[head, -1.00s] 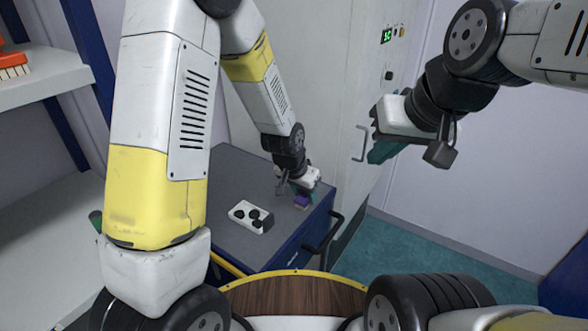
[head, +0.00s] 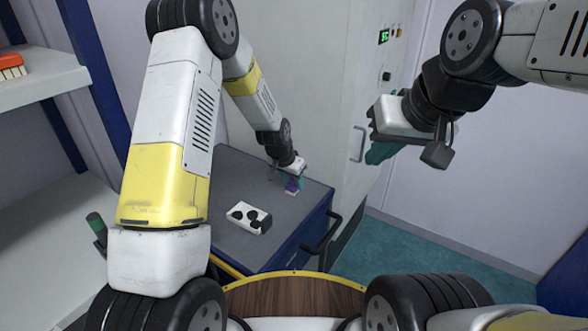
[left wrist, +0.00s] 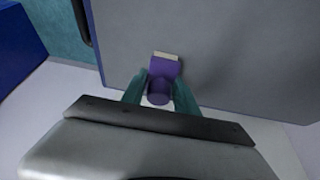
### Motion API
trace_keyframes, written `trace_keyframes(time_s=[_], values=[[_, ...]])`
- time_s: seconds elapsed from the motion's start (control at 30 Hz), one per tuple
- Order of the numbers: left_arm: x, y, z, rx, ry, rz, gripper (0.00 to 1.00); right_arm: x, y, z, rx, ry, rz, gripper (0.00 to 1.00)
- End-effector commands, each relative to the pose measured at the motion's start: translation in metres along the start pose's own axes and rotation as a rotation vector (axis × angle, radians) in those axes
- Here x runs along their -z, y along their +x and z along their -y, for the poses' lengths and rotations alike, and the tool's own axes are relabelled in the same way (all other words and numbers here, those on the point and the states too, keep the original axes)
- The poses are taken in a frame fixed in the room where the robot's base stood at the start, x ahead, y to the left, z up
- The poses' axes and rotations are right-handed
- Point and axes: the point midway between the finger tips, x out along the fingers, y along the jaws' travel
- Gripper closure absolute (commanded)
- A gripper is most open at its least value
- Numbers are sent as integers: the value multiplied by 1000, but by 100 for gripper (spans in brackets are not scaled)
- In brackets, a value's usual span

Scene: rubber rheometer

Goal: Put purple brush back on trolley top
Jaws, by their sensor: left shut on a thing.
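The purple brush (head: 292,187) is between the teal fingers of my left gripper (head: 289,181), over the back right part of the grey trolley top (head: 232,180). In the left wrist view the brush (left wrist: 160,84) sits between the two fingers (left wrist: 158,92), its pale bristle end pointing away toward the grey top (left wrist: 225,50). My left gripper is shut on it. I cannot tell whether the bristles touch the surface. My right gripper (head: 380,148) hangs at the right, away from the trolley, its finger gap hidden.
A white block with black round parts (head: 249,217) lies on the trolley top, in front of the brush. A black handle (head: 325,236) is on the trolley's right side. A tall grey cabinet (head: 325,90) stands behind. Shelves with an orange brush (head: 10,67) are at the left.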

Motion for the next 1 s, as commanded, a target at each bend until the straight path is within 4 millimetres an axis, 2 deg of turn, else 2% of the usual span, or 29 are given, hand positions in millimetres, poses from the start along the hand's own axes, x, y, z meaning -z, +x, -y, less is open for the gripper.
trace_keyframes(time_s=[0.27,0.3,0.4,0.77,0.87,1.0], values=[[-1,2,0,0,1,-1,100,0,0,0,0,0,0,100],[0,2,0,0,1,-1,58,0,0,0,0,0,0,100],[0,2,0,0,1,-1,42,0,0,0,0,0,0,100],[1,-2,0,1,1,-2,42,0,0,0,0,0,0,100],[2,-13,0,1,1,-3,42,0,0,0,0,0,0,100],[2,-42,1,2,1,-5,42,0,0,0,0,0,0,100]])
